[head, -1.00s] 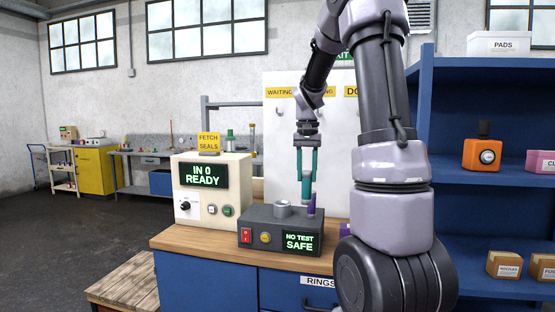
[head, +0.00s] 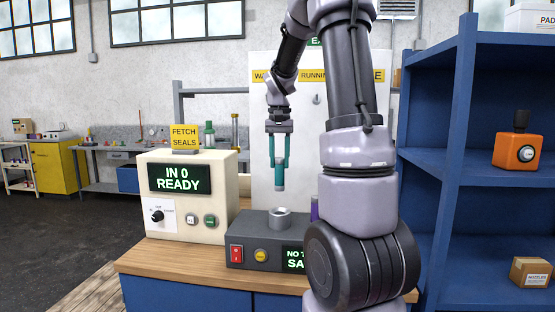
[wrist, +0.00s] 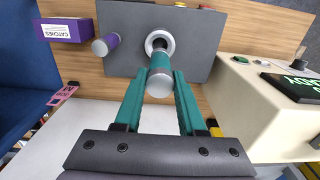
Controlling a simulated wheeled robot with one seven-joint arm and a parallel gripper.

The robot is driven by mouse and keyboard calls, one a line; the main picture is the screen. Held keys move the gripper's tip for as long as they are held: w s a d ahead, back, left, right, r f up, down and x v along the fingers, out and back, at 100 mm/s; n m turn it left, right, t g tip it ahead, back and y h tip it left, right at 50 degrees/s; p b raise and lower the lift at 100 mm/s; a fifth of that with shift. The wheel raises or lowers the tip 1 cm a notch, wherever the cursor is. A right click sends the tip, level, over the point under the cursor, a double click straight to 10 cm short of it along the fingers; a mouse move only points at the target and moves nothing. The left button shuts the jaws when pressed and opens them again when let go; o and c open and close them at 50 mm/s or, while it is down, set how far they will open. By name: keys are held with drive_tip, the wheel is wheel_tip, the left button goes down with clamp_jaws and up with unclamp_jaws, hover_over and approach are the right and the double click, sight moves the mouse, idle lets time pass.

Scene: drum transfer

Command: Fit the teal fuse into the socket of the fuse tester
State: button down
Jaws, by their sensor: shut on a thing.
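The teal fuse (wrist: 160,76), with silver end caps, is held between the teal fingers of my gripper (head: 279,164). In the head view it hangs upright, its silver lower tip a little above the socket. The fuse tester (head: 262,259) is a dark grey box on the bench. Its round silver socket (head: 281,220) is empty and shows just beyond the fuse in the wrist view (wrist: 159,39). The fuse and socket look nearly in line, with a gap between them. My arm hides the tester's right end and part of its display.
A purple fuse (wrist: 105,45) with a silver cap stands upright beside the socket. The cream machine (head: 187,197) reading "IN 0 READY" stands left of the tester. A purple box (wrist: 64,30) lies on the wooden bench. Blue shelves (head: 480,170) stand at the right.

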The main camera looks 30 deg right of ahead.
sight(280, 177)
drive_tip(key=shift+f, duration=2.9)
wheel_tip(280, 177, down, 6)
idle(1.6)
drive_tip(key=shift+c, duration=2.1)
unclamp_jaws()
wheel_tip(280, 177, up, 11)
drive_tip(key=shift+f, duration=0.1)
